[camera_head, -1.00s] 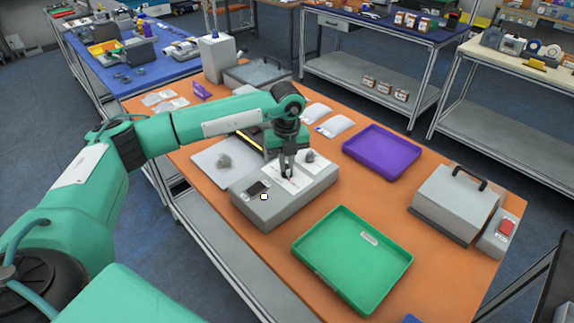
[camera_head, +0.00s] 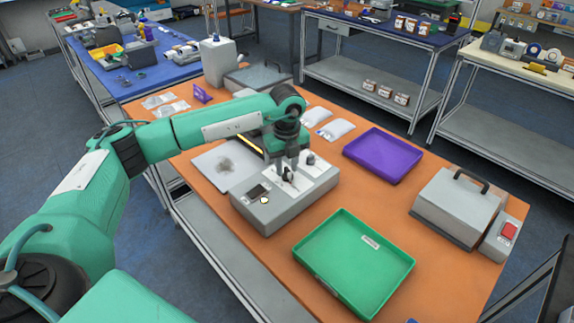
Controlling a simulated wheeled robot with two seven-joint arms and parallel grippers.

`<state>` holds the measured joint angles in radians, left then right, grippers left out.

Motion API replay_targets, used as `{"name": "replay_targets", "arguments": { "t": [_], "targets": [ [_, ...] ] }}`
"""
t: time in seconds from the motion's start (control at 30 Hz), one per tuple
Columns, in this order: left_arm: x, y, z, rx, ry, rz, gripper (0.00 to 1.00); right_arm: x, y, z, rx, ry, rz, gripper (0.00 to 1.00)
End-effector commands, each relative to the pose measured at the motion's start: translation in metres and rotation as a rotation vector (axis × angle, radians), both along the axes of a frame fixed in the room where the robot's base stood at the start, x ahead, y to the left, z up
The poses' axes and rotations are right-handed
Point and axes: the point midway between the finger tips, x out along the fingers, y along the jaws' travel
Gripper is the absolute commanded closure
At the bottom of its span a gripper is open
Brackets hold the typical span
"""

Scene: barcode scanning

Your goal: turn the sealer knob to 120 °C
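The sealer (camera_head: 268,212) is a grey box with a sloped top near the middle of the orange table. Its top carries a small dark display (camera_head: 258,191), a white dial panel with a dark knob (camera_head: 288,175), and a second dark knob (camera_head: 310,158) farther right. My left gripper (camera_head: 290,172) points down from above, its fingertips at the nearer dark knob. The fingers appear apart with the knob between or just below them; contact cannot be made out. The dial marks are too small to read. My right gripper is not in view.
A green tray (camera_head: 309,246) lies in front of the sealer and a purple tray (camera_head: 348,153) behind it to the right. A grey box with a black handle (camera_head: 452,207) stands at the right. White pouches (camera_head: 338,130) lie behind the arm.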

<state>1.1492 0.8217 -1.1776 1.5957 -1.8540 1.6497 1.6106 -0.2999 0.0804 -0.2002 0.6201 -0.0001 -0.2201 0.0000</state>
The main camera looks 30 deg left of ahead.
Motion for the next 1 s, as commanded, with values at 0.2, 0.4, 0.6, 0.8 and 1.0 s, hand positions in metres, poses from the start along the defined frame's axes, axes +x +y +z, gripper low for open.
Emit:
{"name": "replay_targets", "arguments": {
  "t": [0.2, 0.4, 0.6, 0.8, 1.0],
  "targets": [
    [0.000, 0.000, -0.001, 0.000, 0.001, -0.002, 0.67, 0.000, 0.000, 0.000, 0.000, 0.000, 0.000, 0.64],
    [0.000, -0.001, 0.007, -0.002, -0.001, -0.002, 0.67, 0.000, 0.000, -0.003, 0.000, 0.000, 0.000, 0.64],
    [0.001, -0.001, 0.044, -0.002, -0.004, -0.003, 0.67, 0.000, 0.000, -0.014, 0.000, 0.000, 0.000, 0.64],
    [0.001, -0.001, 0.091, -0.001, -0.003, -0.002, 0.67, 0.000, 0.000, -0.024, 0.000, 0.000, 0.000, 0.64],
    [0.001, 0.000, 0.124, -0.001, -0.002, -0.001, 0.67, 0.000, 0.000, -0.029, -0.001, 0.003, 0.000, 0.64]
  ]
}}
